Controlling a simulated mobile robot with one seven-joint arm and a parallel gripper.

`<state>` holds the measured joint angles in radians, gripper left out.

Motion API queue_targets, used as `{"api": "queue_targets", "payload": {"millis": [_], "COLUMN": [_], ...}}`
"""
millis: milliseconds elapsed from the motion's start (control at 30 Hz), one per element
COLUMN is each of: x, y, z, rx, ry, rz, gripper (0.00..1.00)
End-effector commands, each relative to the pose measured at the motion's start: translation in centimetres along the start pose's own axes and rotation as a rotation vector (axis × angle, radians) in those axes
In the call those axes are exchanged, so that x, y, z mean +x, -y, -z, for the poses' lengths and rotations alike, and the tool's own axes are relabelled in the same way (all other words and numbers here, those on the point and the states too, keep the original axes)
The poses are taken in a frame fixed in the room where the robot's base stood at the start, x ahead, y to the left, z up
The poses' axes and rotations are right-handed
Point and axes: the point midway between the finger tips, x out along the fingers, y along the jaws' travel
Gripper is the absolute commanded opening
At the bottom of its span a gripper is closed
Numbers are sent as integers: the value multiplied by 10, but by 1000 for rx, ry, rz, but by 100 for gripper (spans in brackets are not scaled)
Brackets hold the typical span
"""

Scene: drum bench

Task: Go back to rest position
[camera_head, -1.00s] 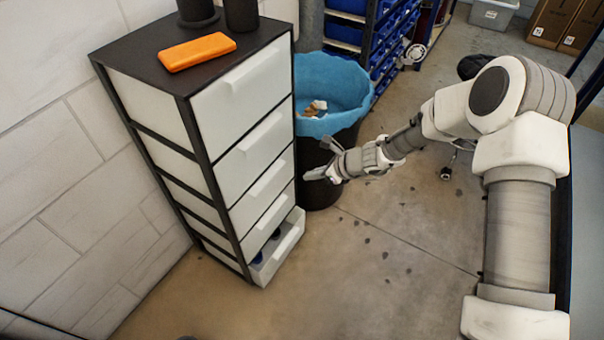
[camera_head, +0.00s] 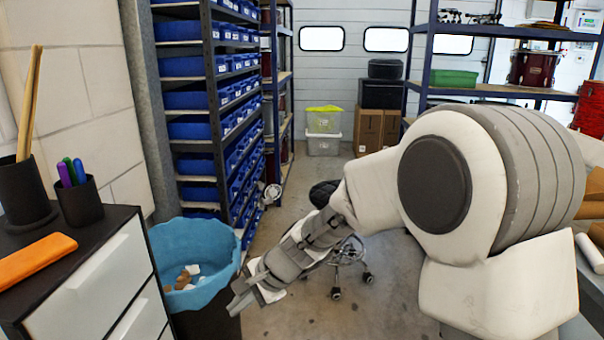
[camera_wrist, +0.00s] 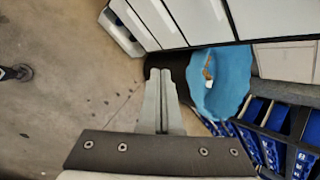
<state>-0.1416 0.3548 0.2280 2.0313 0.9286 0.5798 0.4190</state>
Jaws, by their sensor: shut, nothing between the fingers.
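My gripper (camera_head: 243,301) is in front of the blue-lined bin in the head view, low and to the right of the drawer cabinet (camera_head: 98,290). In the wrist view my gripper (camera_wrist: 160,74) has its two fingers together with nothing between them. The fingers point toward the dark side of the bin and the cabinet's drawer fronts (camera_wrist: 205,18). I cannot tell the exact gap to the bin.
The bin with a blue liner (camera_head: 205,240) holds some scraps. A rack of blue boxes (camera_head: 195,130) stands behind it. A wheeled stool (camera_head: 345,255) is on the floor beyond my arm. An orange case (camera_head: 35,258) and pen cup (camera_head: 78,202) sit on the cabinet.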

Motion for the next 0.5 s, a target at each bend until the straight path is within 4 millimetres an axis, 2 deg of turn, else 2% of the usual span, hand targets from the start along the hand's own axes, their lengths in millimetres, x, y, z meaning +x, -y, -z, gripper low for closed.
{"api": "queue_targets", "payload": {"millis": [33, 100, 267, 500], "x": [-22, -48, -104, -179], "y": [-2, -10, -33, -79], "z": [-1, -2, -4, -8], "rx": [-66, -154, -344, -591], "ry": [-29, -64, -151, -289], "rz": [-1, -14, -58, -153], "gripper": [0, 0, 0, 0]}}
